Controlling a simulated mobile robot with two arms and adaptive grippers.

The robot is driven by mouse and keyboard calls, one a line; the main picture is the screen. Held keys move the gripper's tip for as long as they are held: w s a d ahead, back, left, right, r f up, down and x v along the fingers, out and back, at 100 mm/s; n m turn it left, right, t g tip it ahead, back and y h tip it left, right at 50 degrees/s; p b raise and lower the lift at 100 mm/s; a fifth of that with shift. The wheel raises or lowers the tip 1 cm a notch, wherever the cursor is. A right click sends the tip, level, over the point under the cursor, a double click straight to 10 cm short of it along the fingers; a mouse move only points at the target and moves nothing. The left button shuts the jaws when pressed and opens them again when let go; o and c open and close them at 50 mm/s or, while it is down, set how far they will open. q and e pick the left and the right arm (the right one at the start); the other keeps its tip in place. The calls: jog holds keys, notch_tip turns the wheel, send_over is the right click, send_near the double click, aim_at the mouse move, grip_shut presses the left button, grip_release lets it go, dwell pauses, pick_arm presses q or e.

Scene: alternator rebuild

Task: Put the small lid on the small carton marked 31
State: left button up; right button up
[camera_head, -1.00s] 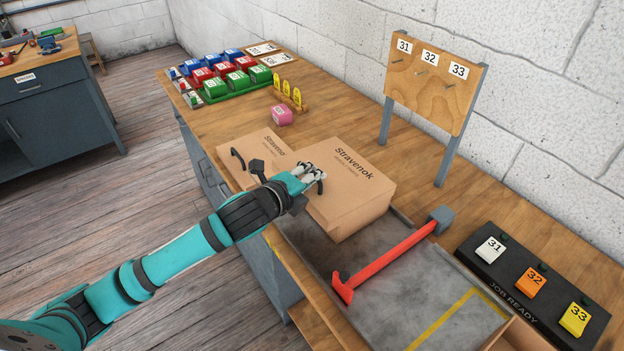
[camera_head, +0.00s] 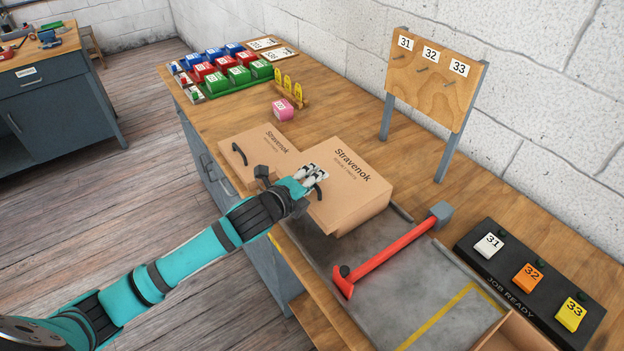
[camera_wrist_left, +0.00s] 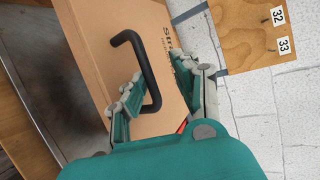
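Two brown cardboard pieces printed "Stravenok" rest on the bench in the head view. The smaller one (camera_head: 264,142) is at left with a black handle (camera_head: 239,154); the larger one (camera_head: 352,188) is at right, nearer the grey area. No 31 marking shows on either, and I cannot tell a separate lid from a carton. My left gripper (camera_head: 314,174) is over the left side of the larger one, at its black handle. In the left wrist view its fingers (camera_wrist_left: 155,82) are apart, with the black handle (camera_wrist_left: 143,60) close to the left finger. My right gripper is out of view.
A red bar (camera_head: 390,250) lies across the grey surface in front. A pegboard (camera_head: 432,85) marked 31, 32, 33 stands behind. A black panel (camera_head: 490,263) with numbered tags is at right. A pink block (camera_head: 283,109) and colored boxes (camera_head: 238,75) are farther back.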

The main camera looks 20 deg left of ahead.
pick_arm(q)
jog(key=shift+s, duration=0.1)
jog(key=shift+s+a+r, duration=0.1)
jog(key=shift+s+a, duration=0.1)
jog(key=shift+s, duration=0.15)
jog(key=b+v, duration=0.2)
jog(key=v, duration=0.9)
jog(key=shift+d, duration=0.1)
